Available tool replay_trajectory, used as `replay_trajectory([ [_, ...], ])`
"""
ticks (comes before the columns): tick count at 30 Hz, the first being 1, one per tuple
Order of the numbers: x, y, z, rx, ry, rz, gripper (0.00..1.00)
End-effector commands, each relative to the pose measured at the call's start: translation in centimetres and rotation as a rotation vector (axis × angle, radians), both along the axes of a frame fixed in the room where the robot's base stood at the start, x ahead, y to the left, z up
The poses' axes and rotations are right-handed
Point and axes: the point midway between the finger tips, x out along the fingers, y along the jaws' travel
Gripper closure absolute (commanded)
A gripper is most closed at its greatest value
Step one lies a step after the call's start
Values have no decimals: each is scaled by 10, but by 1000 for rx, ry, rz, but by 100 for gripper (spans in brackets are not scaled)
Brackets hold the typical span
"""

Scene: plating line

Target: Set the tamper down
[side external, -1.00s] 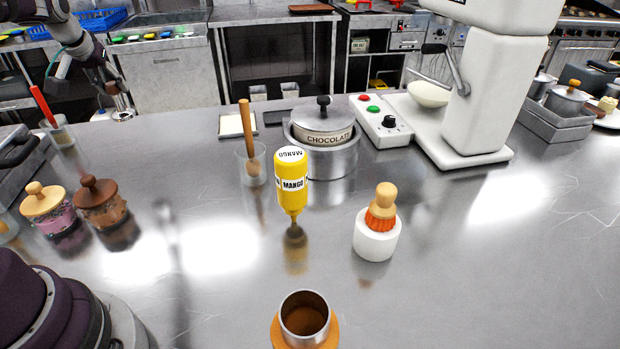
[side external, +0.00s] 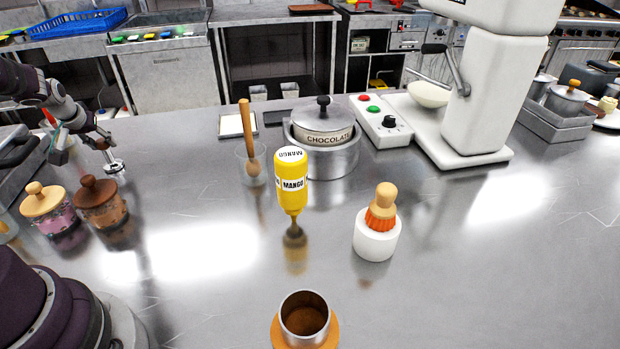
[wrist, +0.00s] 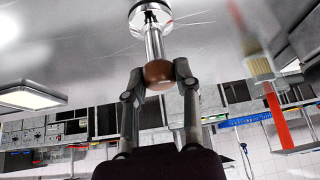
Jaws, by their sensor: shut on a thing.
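The tamper has a round steel base, a steel stem and a brown knob. In the wrist view the tamper (wrist: 153,42) sits between my fingers, and my gripper (wrist: 158,76) is shut on its brown knob. In the side view the tamper (side external: 114,165) is at the left of the steel counter, base down and close to upright. My gripper (side external: 98,138) holds its top, partly hidden by the arm. The base is at or just above the counter; I cannot tell whether it touches.
Two lidded jars, one pink (side external: 49,208) and one brown (side external: 101,205), stand just in front of the tamper. A red-handled brush (wrist: 275,110) is close beside my gripper. A mango bottle (side external: 292,182) stands mid-counter.

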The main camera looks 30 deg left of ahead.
Motion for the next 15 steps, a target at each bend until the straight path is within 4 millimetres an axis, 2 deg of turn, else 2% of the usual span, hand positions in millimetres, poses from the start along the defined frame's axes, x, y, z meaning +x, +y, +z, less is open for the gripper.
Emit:
replay_trajectory([
  [3,0,0,-3,0,0,0,100],
  [4,0,0,-3,0,0,0,69],
  [9,0,0,-3,0,0,0,47],
  [10,0,0,-3,0,0,0,44],
  [15,0,0,-3,0,0,0,44],
])
